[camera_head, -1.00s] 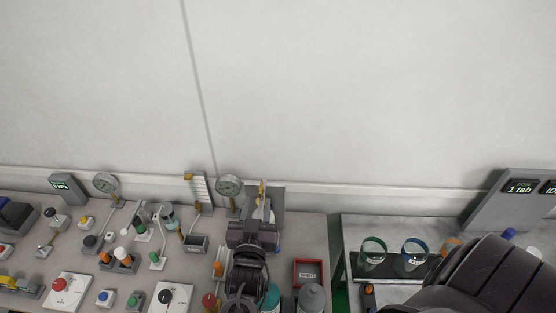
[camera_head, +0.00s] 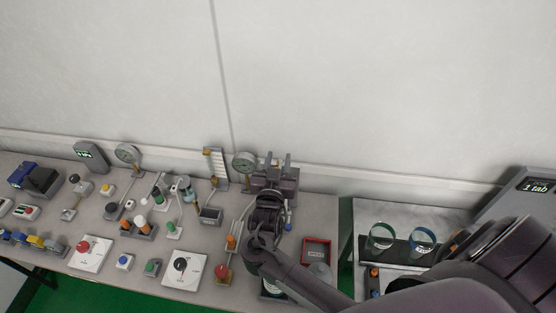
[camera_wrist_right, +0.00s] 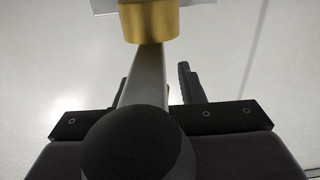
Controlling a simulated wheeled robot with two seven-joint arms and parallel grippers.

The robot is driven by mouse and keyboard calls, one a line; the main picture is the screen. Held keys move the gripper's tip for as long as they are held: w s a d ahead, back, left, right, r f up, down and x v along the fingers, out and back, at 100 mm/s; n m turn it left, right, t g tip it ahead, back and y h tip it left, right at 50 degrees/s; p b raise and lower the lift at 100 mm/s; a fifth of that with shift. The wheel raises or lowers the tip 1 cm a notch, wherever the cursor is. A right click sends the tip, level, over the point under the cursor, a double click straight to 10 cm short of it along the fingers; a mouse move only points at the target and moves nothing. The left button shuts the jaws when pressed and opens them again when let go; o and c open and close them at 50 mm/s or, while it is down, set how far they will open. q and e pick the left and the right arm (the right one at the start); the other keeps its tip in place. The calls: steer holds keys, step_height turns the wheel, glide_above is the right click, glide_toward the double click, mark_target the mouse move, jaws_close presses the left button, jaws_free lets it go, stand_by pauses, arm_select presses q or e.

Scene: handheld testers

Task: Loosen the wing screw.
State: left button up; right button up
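I cannot make out a clear wing screw in the head view. My right gripper (camera_head: 278,158) is at the back of the bench, with its two fingers apart and pointing at the wall. Its body hides the fixture behind or below it. In the right wrist view a brass cylinder (camera_wrist_right: 150,22) fills the top edge. A grey lever (camera_wrist_right: 148,85) runs from it to a black ball knob (camera_wrist_right: 138,148) close to the camera, covering part of the gripper. The right finger (camera_wrist_right: 188,84) shows beside the lever. No contact is visible. My left gripper is not in view.
A round gauge (camera_head: 244,162) stands just left of the right gripper. A red tray (camera_head: 317,251) lies to its right. Buttons, knobs and small fixtures crowd the bench (camera_head: 100,235) to the left.

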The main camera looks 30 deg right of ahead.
jaws_close()
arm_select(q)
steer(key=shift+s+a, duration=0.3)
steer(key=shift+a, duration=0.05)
